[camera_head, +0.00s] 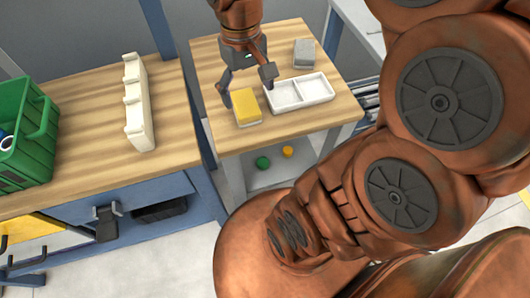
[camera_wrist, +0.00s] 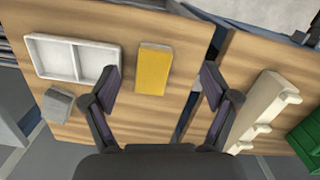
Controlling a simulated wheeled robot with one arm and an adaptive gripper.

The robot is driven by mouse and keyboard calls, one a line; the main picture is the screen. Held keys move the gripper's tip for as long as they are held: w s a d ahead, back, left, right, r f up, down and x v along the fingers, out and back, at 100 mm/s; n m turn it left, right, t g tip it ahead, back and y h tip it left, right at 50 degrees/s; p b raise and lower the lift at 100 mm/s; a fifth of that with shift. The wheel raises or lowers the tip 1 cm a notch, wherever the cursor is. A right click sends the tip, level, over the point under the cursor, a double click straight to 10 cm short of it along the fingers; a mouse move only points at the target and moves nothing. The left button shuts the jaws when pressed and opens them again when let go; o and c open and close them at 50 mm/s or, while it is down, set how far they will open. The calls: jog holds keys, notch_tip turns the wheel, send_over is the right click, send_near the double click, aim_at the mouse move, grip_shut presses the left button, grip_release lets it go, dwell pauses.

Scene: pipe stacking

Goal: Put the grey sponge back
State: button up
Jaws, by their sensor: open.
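The grey sponge (camera_head: 304,53) lies on the small wooden table, behind a white two-compartment tray (camera_head: 282,98). In the wrist view the grey sponge (camera_wrist: 58,104) is at the left, beside the white tray (camera_wrist: 50,75). Both tray compartments are empty. A yellow sponge (camera_head: 246,107) lies on the table left of the tray; it also shows in the wrist view (camera_wrist: 153,69), between my fingers in the picture. My gripper (camera_head: 247,84) is open and empty above the table, over the yellow sponge's side. It shows in the wrist view (camera_wrist: 164,85) with its fingers wide apart.
A larger wooden table (camera_head: 85,130) stands at the left with a white notched rack (camera_head: 138,105) and a green crate (camera_head: 30,135). A narrow gap parts the two tables. A green ball (camera_head: 263,162) and a yellow ball (camera_head: 287,151) lie on the shelf below.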

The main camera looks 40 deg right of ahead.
jog(key=s+a+f, duration=0.2)
jog(key=s, duration=0.4)
jog(key=s+a+f+n+g, duration=0.1)
jog(key=s+a+f, duration=0.1)
jog(key=s, duration=0.4)
jog(key=shift+a+f, duration=0.35)
jog(key=shift+a, duration=0.15)
jog(key=shift+s, duration=0.1)
notch_tip(320, 180, up, 9)
jog(key=p, duration=0.9)
jog(key=shift+r, duration=0.2)
jog(key=shift+c, duration=0.2)
